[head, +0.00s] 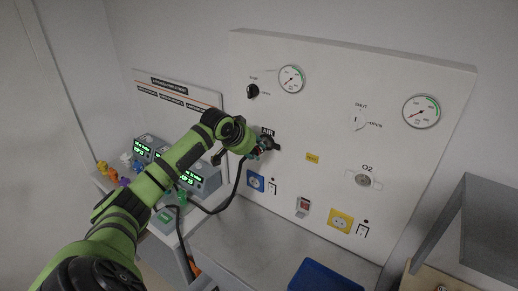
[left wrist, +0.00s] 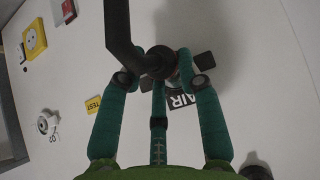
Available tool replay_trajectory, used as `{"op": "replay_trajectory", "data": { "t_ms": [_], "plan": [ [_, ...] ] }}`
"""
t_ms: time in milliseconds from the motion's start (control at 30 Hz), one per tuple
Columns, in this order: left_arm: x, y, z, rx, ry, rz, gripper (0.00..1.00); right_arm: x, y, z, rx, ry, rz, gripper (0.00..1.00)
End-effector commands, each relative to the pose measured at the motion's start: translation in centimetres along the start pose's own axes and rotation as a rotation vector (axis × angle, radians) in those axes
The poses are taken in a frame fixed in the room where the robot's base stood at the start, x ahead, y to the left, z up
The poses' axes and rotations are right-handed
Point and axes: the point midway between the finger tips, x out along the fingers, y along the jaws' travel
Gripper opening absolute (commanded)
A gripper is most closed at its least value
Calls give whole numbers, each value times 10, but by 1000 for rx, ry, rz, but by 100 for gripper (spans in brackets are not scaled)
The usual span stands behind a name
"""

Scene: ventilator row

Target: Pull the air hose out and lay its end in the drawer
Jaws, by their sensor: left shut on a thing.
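My left gripper (head: 259,150) is at the AIR outlet on the white wall panel. In the left wrist view its teal fingers (left wrist: 163,70) are shut around the dark end fitting of the black air hose (left wrist: 118,25). The AIR label (left wrist: 180,100) shows just beside the fitting. The fitting is at the outlet; whether it is still seated cannot be told. In the head view the hose (head: 236,187) hangs from the gripper and loops down left toward the devices. An open, wood-coloured compartment (head: 428,281), possibly the drawer, shows at the lower right. My right gripper is not in view.
The panel (head: 325,120) carries gauges, knobs, sockets and an O2 outlet (head: 363,180). Green-lit devices (head: 200,178) stand at left under my arm. A blue bin (head: 328,277) sits below the panel on a grey surface (head: 245,245). A grey cabinet (head: 490,225) stands at right.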

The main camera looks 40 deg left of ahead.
Motion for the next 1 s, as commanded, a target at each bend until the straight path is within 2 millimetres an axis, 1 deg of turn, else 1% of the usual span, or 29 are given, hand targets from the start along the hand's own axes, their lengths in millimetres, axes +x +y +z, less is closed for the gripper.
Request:
{"op": "replay_trajectory", "data": {
  "t_ms": [1000],
  "plan": [
    [-11,0,11,-1,2,0,0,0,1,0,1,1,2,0]
  ]
}}
